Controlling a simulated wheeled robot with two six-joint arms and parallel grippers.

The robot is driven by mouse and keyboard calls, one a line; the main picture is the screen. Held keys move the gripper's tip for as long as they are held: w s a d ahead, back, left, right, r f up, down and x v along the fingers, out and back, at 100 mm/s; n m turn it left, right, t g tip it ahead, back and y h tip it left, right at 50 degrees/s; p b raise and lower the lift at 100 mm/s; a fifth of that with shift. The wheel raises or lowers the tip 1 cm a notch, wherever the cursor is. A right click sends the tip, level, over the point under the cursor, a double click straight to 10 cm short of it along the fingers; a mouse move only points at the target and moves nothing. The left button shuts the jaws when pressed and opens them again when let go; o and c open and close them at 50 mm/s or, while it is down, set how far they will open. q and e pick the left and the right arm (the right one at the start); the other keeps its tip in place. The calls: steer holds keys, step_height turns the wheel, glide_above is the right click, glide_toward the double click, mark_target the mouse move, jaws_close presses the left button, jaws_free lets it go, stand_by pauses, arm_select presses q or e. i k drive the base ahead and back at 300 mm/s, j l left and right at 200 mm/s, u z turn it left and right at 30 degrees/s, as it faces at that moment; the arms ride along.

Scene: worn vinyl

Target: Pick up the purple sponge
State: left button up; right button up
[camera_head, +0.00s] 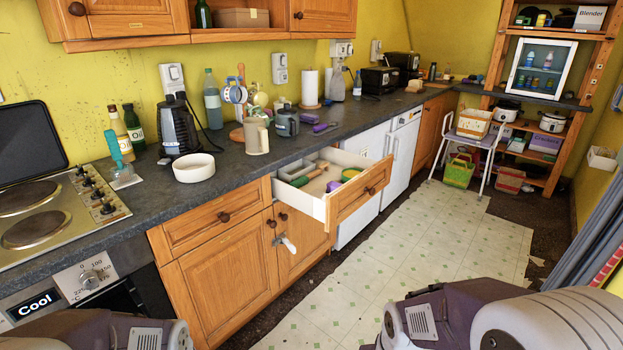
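A small purple object (333,186) lies in the open drawer (344,207), beside a yellow-green round item (350,175). Another purple item (322,127) lies on the dark countertop behind the drawer, near the dark mugs. Both are small in the view, and I cannot tell for sure which one is the sponge. Neither is covered by my arms. Parts of my two arms show at the bottom left and bottom right edges. Neither gripper is in view.
The open drawer juts out from the wooden cabinet (220,280). Above it, the counter holds a white bowl (194,169), a black kettle (178,130) and a beige mug (255,137). A hob (42,215) is at left. The tiled floor (400,255) is clear.

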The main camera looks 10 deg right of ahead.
mark_target(332, 186)
steer(key=i+l+u, duration=0.35)
steer(key=l, duration=0.25)
steer(key=i+l+u, duration=0.2)
steer(key=l, duration=0.15)
steer(key=i+l+u, duration=0.2)
steer(key=l, duration=0.15)
steer(key=l+u, duration=0.15)
steer(key=l, duration=0.2)
steer(key=i+l+u, duration=0.2)
steer(key=l, duration=0.2)
steer(key=k, duration=0.05)
